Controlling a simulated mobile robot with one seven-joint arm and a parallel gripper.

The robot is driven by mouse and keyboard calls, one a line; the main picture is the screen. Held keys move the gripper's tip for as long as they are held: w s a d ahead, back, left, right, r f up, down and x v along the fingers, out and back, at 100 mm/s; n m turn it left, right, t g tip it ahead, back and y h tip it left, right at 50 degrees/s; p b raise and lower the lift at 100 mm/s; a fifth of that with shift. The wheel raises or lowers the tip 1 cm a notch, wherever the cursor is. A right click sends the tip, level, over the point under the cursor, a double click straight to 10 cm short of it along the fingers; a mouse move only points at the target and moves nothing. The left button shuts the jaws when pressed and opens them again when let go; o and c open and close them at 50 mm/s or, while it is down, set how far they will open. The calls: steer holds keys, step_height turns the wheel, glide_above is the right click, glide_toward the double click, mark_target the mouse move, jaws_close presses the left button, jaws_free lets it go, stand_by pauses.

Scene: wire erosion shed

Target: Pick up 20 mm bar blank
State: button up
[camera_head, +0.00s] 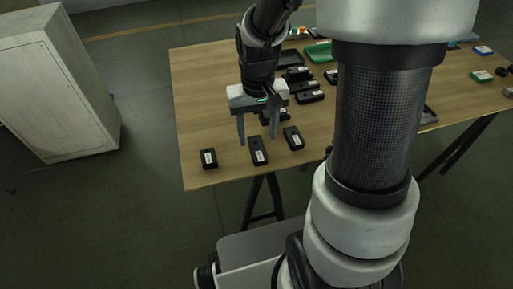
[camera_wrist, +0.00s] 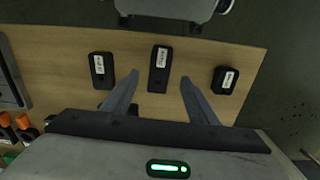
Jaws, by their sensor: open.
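Three black blocks with white labels lie apart along the front edge of the table: a short one (camera_head: 208,158), a longer middle one (camera_head: 258,151) and a right one (camera_head: 293,138). The labels are too small to read, so I cannot tell which is the 20 mm bar blank. My gripper (camera_head: 257,138) is open and empty, pointing down above the table near the middle block. In the wrist view the middle block (camera_wrist: 158,78) lies between the fingertips of my gripper (camera_wrist: 159,84). The short block (camera_wrist: 225,80) is then at right and the other block (camera_wrist: 102,70) at left.
The wooden table (camera_head: 205,100) also carries several black blocks (camera_head: 310,97) behind my gripper and a green tray (camera_head: 319,52) farther back. A pale cabinet (camera_head: 60,90) stands on the floor to the left.

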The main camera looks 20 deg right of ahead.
mark_target(257, 148)
step_height(257, 148, down, 5)
steer(key=shift+w+b, duration=0.1)
steer(key=shift+b, duration=0.8)
steer(key=shift+r, duration=0.1)
steer(key=shift+c, duration=0.3)
jaws_close()
